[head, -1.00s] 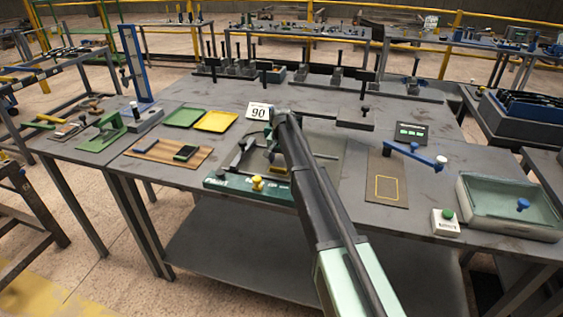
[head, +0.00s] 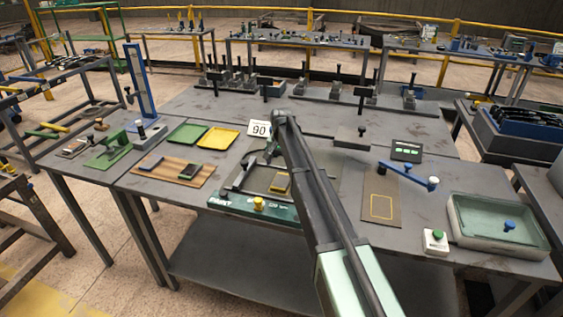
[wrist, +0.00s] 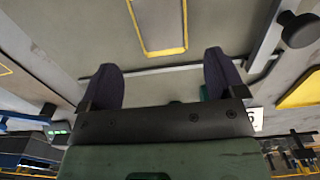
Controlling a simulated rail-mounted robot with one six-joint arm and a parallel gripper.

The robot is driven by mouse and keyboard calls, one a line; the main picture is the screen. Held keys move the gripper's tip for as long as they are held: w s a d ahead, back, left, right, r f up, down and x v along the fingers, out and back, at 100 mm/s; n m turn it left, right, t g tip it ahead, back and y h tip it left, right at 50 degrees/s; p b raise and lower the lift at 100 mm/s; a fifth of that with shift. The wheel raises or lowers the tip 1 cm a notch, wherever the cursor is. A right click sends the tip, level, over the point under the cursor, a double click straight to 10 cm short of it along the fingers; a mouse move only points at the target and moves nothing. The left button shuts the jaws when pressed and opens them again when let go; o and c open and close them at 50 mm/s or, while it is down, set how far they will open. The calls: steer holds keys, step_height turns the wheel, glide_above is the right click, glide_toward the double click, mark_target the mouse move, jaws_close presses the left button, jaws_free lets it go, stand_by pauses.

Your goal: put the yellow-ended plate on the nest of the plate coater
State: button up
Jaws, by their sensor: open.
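The plate coater has a dark green base (head: 226,200) with a yellow knob (head: 258,204) at the front of the table. A yellow-outlined rectangle, seemingly its nest (head: 280,183), lies on its bed beside my arm. Part of this outline shows at the top of the wrist view (wrist: 160,52). A small dark plate (head: 188,171) lies on the brown wooden board (head: 158,171) left of the coater; its end colour is too small to tell. My gripper (wrist: 160,82) is open, with nothing between its fingers, above the coater.
Green (head: 187,133) and yellow (head: 219,138) trays lie behind the board. A "90" sign (head: 259,129) stands behind the coater. To the right are a mat with a yellow outline (head: 381,190), a blue-handled tool (head: 404,175), a button box (head: 435,241) and a glass-sided tray (head: 500,226).

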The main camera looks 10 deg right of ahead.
steer(key=s+r+n+p, duration=0.1)
steer(key=s+r+n, duration=0.1)
steer(key=s, duration=1.7)
steer(key=s+r+n, duration=0.1)
steer(key=s+n, duration=0.2)
steer(key=s, duration=1.7)
steer(key=shift+r+p, duration=0.35)
steer(key=shift+c, duration=0.5)
